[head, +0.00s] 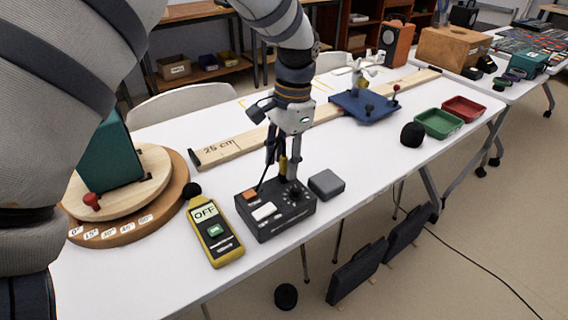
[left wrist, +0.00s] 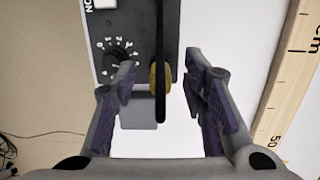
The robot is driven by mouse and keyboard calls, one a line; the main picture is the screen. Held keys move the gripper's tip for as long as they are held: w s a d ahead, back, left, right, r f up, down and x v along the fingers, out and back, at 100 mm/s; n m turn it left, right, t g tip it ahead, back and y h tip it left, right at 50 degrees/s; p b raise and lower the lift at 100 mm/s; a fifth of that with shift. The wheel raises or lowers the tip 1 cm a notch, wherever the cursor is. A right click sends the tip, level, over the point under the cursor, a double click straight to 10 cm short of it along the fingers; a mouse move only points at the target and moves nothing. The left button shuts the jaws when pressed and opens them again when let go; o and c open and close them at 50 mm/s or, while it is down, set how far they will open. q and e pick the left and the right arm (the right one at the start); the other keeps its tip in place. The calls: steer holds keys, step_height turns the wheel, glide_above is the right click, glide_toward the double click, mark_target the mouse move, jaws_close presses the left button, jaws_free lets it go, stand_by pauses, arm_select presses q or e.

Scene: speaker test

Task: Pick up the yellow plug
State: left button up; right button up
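The yellow plug (head: 283,167) stands at the back edge of a black control box (head: 276,214), with a dark cable at it. My left gripper (head: 284,158) points down over the box with its fingers around the plug. In the left wrist view the plug (left wrist: 154,78) lies between the two open fingers, with gaps on both sides, nearer the left finger. A black cable partly covers it there. Whether the plug sits in a socket is hidden. My right gripper is in neither view.
A yellow sound meter reading OFF (head: 214,228) and a small grey block (head: 326,184) stand beside the box. A long wooden ruler (head: 226,148) lies behind. A round wooden turntable (head: 160,207) is at left.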

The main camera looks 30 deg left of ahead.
arm_select(q)
jaws_close()
